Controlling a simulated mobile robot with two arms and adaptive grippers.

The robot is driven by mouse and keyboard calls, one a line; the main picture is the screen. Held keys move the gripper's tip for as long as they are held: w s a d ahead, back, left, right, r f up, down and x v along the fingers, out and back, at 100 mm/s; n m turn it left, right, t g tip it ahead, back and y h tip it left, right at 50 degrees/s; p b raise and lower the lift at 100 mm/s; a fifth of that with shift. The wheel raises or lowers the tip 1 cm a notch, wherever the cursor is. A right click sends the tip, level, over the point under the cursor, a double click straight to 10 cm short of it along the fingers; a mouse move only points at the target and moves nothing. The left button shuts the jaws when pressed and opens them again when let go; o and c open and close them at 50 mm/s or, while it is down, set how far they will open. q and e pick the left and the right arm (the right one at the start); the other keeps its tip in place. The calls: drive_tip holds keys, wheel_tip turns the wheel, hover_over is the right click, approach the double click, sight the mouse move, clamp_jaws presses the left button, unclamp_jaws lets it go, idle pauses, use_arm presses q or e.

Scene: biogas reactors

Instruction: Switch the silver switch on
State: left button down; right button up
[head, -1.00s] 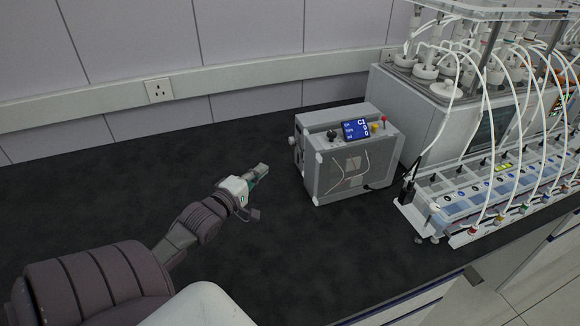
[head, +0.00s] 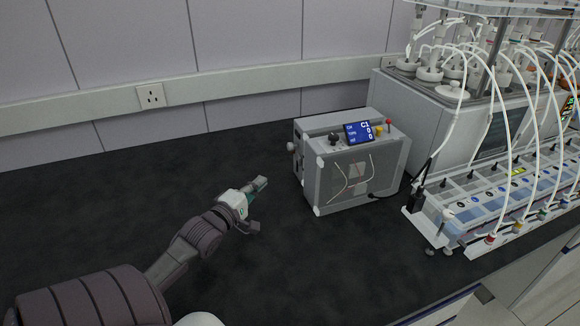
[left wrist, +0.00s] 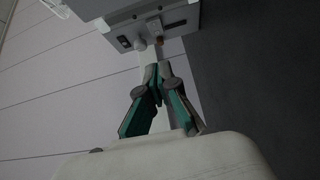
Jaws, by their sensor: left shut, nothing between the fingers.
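A grey box-shaped device (head: 376,163) with a small blue display (head: 357,132) stands on the dark bench. A round silver-grey knob (head: 291,147) sticks out of its left side. In the left wrist view, the device's side panel (left wrist: 110,23) shows a small black switch (left wrist: 124,42) and a pale round knob (left wrist: 139,44). I cannot tell which part is the silver switch. My left gripper (head: 262,183) is shut and empty, left of the device and apart from it. Its closed fingers (left wrist: 157,72) point toward that panel in the left wrist view. My right gripper is out of view.
A reactor rack with many white tubes (head: 455,110) and a row of control modules (head: 480,210) stand to the right. A wall socket (head: 150,95) is behind. The dark bench (head: 80,200) is clear left of the device.

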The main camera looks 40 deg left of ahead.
use_arm(q)
approach(297, 160)
drive_tip(key=w+a, duration=0.3)
drive_tip(key=shift+a+r, duration=0.2)
drive_tip(key=shift+a, duration=0.05)
drive_tip(key=shift+w+d+p, duration=0.45)
drive_tip(key=shift+w+d, duration=0.4)
drive_tip(key=shift+w, duration=0.1)
drive_tip(key=shift+w+d+f, duration=0.1)
drive_tip(key=shift+w+d, duration=0.3)
drive_tip(key=shift+w, duration=0.1)
